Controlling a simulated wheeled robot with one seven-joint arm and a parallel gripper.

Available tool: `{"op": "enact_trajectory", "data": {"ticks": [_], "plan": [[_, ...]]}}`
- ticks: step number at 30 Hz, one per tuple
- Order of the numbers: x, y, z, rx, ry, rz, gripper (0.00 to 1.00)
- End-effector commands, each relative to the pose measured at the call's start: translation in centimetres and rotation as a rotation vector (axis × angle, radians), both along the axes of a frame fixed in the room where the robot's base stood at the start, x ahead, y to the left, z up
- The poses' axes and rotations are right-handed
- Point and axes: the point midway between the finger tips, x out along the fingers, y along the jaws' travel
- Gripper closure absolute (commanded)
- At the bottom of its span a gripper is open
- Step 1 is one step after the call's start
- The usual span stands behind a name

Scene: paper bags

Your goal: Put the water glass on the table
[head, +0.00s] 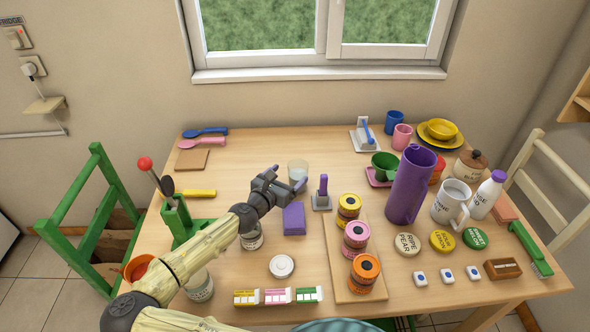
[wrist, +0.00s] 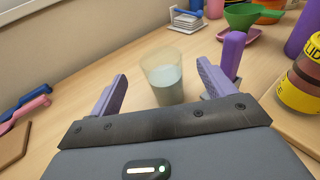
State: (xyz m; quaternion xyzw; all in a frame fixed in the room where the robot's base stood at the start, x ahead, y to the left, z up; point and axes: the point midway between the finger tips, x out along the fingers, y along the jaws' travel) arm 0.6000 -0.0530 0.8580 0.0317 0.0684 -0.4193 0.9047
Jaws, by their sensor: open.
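The water glass (head: 298,171) is a clear tumbler of pale liquid, upright on the wooden table (head: 258,148), just beyond my gripper in the head view. In the wrist view the water glass (wrist: 163,76) stands between and ahead of the two purple fingers. My gripper (head: 286,187) is open and empty; its fingers also show in the wrist view (wrist: 160,88). In the wrist view the glass looks apart from both fingers. Its base seems to rest on the table.
A purple-handled tool (head: 322,191) stands close to the right of my gripper. A purple block (head: 293,219) lies below it. A board (head: 340,270) with stacked tins is to the right. A tall purple jug (head: 410,186) stands further right. Table space behind the glass is clear.

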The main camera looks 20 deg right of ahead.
Motion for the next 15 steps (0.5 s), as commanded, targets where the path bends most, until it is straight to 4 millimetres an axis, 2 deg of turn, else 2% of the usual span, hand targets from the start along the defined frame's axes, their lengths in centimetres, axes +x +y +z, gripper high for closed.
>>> {"op": "enact_trajectory", "data": {"ticks": [1,6,15], "plan": [[-0.6,0.8,0.1,0.0,0.001,0.002,0.18],[-2.0,2.4,0.5,-0.001,0.0,0.001,0.18],[-2.4,2.5,0.6,-0.001,0.0,-0.005,0.18]]}}
